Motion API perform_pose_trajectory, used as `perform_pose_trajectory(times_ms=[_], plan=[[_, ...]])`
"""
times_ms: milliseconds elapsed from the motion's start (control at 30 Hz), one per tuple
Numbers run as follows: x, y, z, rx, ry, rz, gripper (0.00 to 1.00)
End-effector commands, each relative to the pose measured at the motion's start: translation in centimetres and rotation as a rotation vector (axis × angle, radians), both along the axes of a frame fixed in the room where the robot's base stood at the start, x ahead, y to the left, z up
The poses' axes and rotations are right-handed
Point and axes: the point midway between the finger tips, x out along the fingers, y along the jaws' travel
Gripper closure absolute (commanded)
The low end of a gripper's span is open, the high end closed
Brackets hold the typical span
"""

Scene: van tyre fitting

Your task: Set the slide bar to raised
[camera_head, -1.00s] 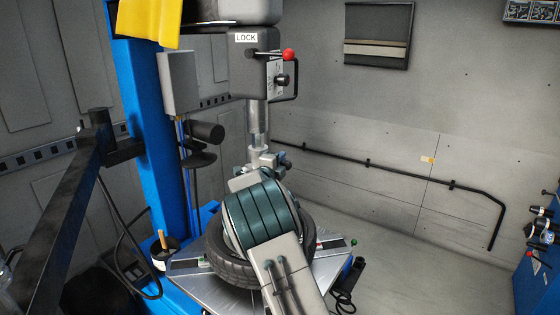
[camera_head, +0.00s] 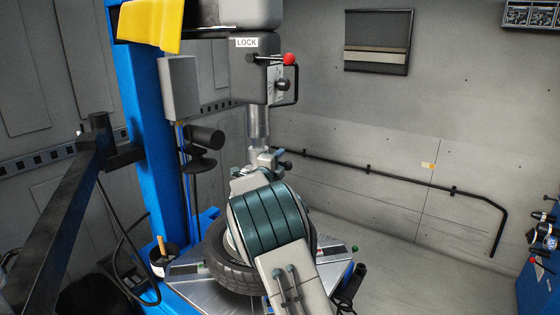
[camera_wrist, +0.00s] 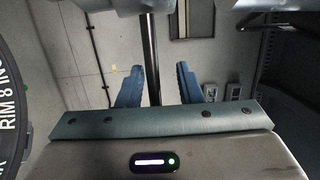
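The slide bar (camera_head: 258,121) is a bright metal post hanging vertically from the grey head box (camera_head: 252,85). The box carries a LOCK label and a lever with a red knob (camera_head: 288,58). The bar's lower end is near my wrist, above the tyre (camera_head: 228,270). My gripper (camera_wrist: 160,85) shows two blue fingers standing apart in the wrist view. A dark bar (camera_wrist: 150,50) runs between them in that picture, closer to the left finger. I cannot tell which bar it is or its depth. My arm hides much of the lower area in the head view.
A black loop handle (camera_head: 296,84) sits on the right of the head box. A cup with a brush (camera_head: 162,258) is by the turntable. Clear floor lies to the right.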

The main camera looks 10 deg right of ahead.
Motion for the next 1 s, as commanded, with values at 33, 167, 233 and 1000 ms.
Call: perform_pose_trajectory(times_ms=[33,167,233,1000], plan=[[-0.7,0.6,-0.2,0.002,0.000,0.003,0.68],[-2.9,2.2,-0.5,0.002,0.000,0.005,0.68],[-4.3,3.1,-0.6,0.003,-0.001,0.005,0.68],[-10.5,7.2,-0.7,0.000,-0.002,0.003,0.68]])
